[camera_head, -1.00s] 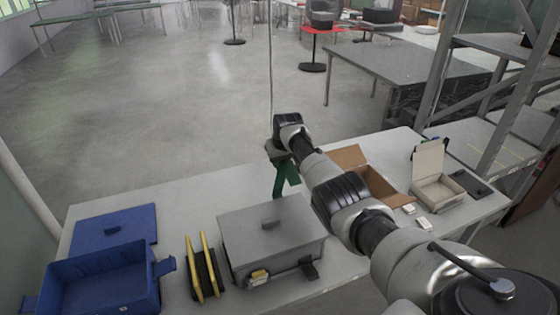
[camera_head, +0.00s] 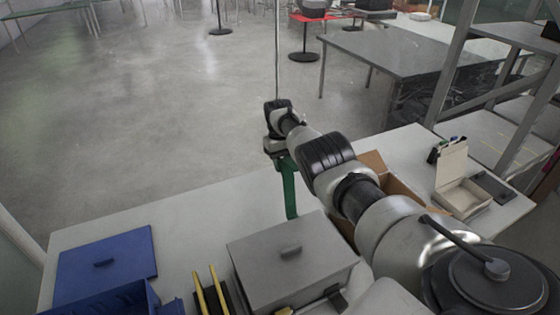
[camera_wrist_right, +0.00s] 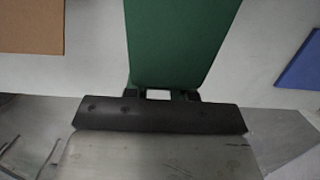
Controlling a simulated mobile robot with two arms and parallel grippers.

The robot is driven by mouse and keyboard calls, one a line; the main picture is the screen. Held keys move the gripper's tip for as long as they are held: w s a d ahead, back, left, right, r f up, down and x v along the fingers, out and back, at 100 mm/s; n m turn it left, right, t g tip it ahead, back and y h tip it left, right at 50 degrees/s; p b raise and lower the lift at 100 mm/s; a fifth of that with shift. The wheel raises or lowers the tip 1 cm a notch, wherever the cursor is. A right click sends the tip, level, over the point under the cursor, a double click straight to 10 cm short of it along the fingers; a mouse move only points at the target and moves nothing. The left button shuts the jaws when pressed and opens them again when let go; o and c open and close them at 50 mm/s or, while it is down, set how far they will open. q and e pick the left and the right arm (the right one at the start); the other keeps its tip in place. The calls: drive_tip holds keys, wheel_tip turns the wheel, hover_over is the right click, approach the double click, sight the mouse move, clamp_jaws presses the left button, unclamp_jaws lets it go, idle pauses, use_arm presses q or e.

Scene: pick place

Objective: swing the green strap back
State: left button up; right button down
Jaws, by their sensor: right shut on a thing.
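The green strap (camera_head: 290,188) hangs down from my right gripper (camera_head: 277,150) in the head view, behind the grey case, and its lower end is near the table. In the right wrist view the strap (camera_wrist_right: 182,40) runs as a wide flat band from the top edge to the dark jaws of my right gripper (camera_wrist_right: 160,96). The right gripper is shut on the strap. My right arm reaches across the table and hides part of the cardboard box. My left gripper is not in view.
On the white table (camera_head: 210,212) are a grey lidded case (camera_head: 305,255), a blue lid (camera_head: 110,265), a blue bin (camera_head: 120,303), yellow-edged items (camera_head: 212,293), a cardboard box (camera_head: 398,192) and an open beige box (camera_head: 458,185). Clear table lies left of the strap.

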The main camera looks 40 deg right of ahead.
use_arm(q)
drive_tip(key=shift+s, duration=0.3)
use_arm(e)
drive_tip(key=shift+s+a+f, duration=0.1)
drive_tip(key=shift+s+f, duration=0.05)
drive_tip(key=c, duration=0.9)
unclamp_jaws()
drive_tip(key=shift+r, duration=0.2)
drive_tip(key=shift+r, duration=0.3)
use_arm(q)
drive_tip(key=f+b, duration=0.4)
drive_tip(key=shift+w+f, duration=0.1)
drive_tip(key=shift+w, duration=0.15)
use_arm(e)
drive_tip(key=r, duration=0.3)
drive_tip(key=w+r, duration=0.1)
drive_tip(key=r, duration=0.2)
drive_tip(key=w+r, duration=0.1)
drive_tip(key=r, duration=0.2)
drive_tip(key=shift+d+r, duration=0.25)
drive_tip(key=shift+r, duration=0.1)
